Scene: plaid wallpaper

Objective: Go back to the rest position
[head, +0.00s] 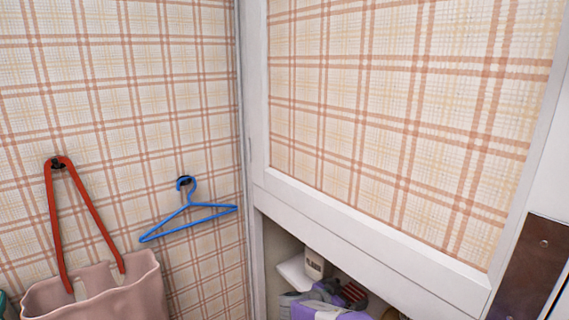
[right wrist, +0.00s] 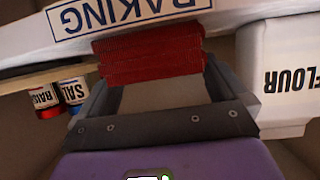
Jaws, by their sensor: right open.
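My right gripper (head: 345,293) shows at the bottom of the head view, inside the open cupboard space under the plaid panel. Its purple body and grey fingers with red ribbed pads also fill the middle of the right wrist view (right wrist: 150,58). It is open, and I see nothing held in it. A white item marked BAKING (right wrist: 130,17) lies just beyond the fingertips; whether they touch cannot be told. My left gripper is not in view.
A white FLOUR package (right wrist: 290,80) stands right of the gripper. Small jars (right wrist: 73,92) stand left. The cupboard's white frame (head: 380,240) is above the arm. A blue hanger (head: 190,222) and a pink bag (head: 95,295) hang on the left wall.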

